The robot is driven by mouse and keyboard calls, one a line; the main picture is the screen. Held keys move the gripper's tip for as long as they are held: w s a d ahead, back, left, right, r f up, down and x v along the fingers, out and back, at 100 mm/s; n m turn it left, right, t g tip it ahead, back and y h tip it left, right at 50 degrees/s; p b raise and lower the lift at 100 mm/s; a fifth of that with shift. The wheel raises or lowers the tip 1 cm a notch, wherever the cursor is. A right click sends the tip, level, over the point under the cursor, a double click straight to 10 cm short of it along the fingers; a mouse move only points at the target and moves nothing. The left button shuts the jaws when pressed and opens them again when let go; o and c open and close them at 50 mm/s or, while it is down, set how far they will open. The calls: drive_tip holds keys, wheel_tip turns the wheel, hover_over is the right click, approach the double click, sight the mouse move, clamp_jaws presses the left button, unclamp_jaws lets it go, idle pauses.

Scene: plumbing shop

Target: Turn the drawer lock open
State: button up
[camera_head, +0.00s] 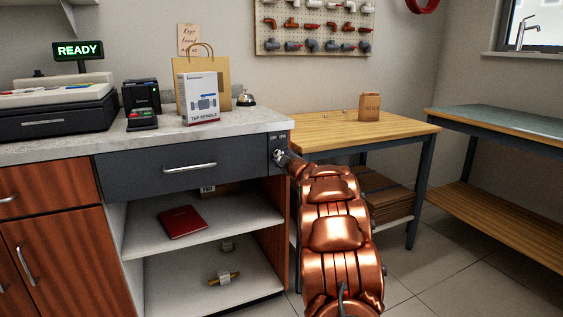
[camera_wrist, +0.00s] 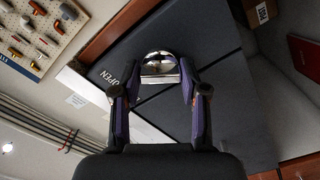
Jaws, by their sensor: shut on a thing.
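The dark grey drawer (camera_head: 220,163) under the counter is closed, with a silver bar handle. The drawer lock (camera_head: 278,155) is a shiny metal piece on the narrow grey panel at its right end. Small white lettering shows above the lock. In the wrist view the lock (camera_wrist: 160,66) sits between my fingertips, with the word OPEN (camera_wrist: 126,75) on the panel to its left. My gripper (camera_wrist: 160,88) is shut on the lock. In the head view my copper-coloured arm hides most of my gripper (camera_head: 286,160). I cannot tell exactly how far the lock is turned.
On the counter (camera_head: 240,120) stand a cash register (camera_head: 55,110), a card terminal (camera_head: 142,119), a boxed tap spindle (camera_head: 203,98), a paper bag and a bell. Open shelves below hold a red book (camera_head: 182,222).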

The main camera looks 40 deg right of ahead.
drive_tip(key=n+b, duration=0.3)
drive_tip(key=n, duration=0.3)
drive_tip(key=shift+f, duration=0.1)
drive_tip(key=shift+n, duration=0.3)
idle(0.3)
drive_tip(key=o, duration=1.1)
drive_tip(key=shift+o, duration=0.2)
drive_tip(key=shift+s, duration=0.1)
drive_tip(key=v, duration=1.1)
drive_tip(key=shift+s+a, duration=0.2)
drive_tip(key=shift+s, duration=0.15)
